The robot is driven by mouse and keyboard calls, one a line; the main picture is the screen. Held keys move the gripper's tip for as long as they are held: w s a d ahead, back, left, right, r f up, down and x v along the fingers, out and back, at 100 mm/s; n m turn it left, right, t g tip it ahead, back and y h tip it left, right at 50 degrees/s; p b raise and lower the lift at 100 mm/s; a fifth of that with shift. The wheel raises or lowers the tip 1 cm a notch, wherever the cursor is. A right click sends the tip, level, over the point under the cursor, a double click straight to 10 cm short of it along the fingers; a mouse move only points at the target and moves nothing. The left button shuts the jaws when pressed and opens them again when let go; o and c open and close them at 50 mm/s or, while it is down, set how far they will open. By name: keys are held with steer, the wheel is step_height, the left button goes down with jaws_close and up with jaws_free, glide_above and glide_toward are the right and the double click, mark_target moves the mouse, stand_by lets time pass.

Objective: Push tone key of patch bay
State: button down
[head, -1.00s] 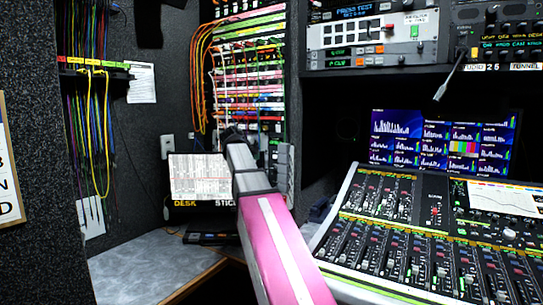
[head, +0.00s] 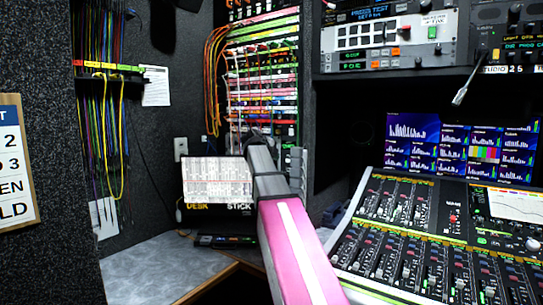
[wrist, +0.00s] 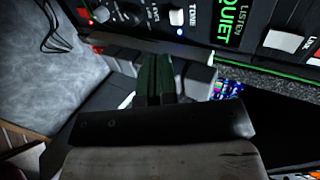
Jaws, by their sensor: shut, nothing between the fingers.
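In the wrist view a dark panel with a TONE label (wrist: 194,14) runs along the top. A pale key (wrist: 177,17) sits just left of that label, with a small blue light below it. My gripper (wrist: 155,58) is shut and empty, its dark green fingers pointing toward the panel, below and left of the key. The fingertips look apart from the key; the exact gap cannot be told. In the head view the patch bay (head: 264,62) with coloured rows and cables stands beyond my arm, which hides part of its lower area and the fingers.
A screen marked DESK STICK (head: 217,180) stands left of my arm. A mixing console (head: 440,235) fills the right, with a monitor (head: 461,146) behind it. Cables hang from a rack (head: 108,68) at the left. A grey worktop (head: 155,268) has free room. The wrist view shows a white LINK key (wrist: 283,40).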

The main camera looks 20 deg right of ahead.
mark_target(287, 161)
steer(key=x, duration=0.2)
steer(key=r+x, duration=0.1)
steer(key=x, duration=0.5)
steer(key=shift+w+d+r, duration=0.25)
steer(key=shift+w+d, duration=0.25)
steer(key=shift+d, duration=0.1)
